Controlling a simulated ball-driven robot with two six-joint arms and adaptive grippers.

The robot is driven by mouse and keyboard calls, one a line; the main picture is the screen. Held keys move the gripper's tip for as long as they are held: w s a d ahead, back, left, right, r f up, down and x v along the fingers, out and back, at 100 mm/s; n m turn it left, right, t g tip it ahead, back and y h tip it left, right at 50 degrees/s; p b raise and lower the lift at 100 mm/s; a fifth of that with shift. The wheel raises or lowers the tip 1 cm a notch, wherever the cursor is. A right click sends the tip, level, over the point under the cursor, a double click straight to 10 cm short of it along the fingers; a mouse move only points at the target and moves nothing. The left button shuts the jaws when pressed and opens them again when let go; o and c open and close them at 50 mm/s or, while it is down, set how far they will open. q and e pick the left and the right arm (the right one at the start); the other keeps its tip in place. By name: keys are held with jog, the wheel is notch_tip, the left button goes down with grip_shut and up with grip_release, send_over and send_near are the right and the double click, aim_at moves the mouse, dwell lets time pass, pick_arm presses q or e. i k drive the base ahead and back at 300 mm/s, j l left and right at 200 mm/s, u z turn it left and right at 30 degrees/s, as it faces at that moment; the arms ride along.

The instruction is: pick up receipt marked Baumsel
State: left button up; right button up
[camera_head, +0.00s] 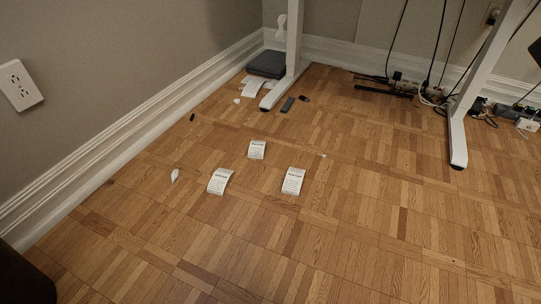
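Three small white receipts lie apart on the wooden floor in the head view. One receipt (257,150) is farthest back, one (220,181) is at the front left, and one (293,181) is at the front right. Each has dark print at its top and fainter lines below. The print is too small to read, so I cannot tell which one is marked Baumsel. Neither of my grippers shows in this view.
White desk legs (457,135) stand at the back, with cables and power strips (400,85) near the wall. A dark box (267,64) and papers (252,87) sit in the corner. Crumpled white scrap (175,176) lies left. The front floor is clear.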

aim_at(256, 148)
jog(key=i+l+u, duration=0.15)
jog(key=i+l, duration=0.4)
jog(key=i, duration=0.25)
jog(key=i+l+u, duration=0.1)
jog(key=i+l, duration=0.5)
jog(key=i, duration=0.2)
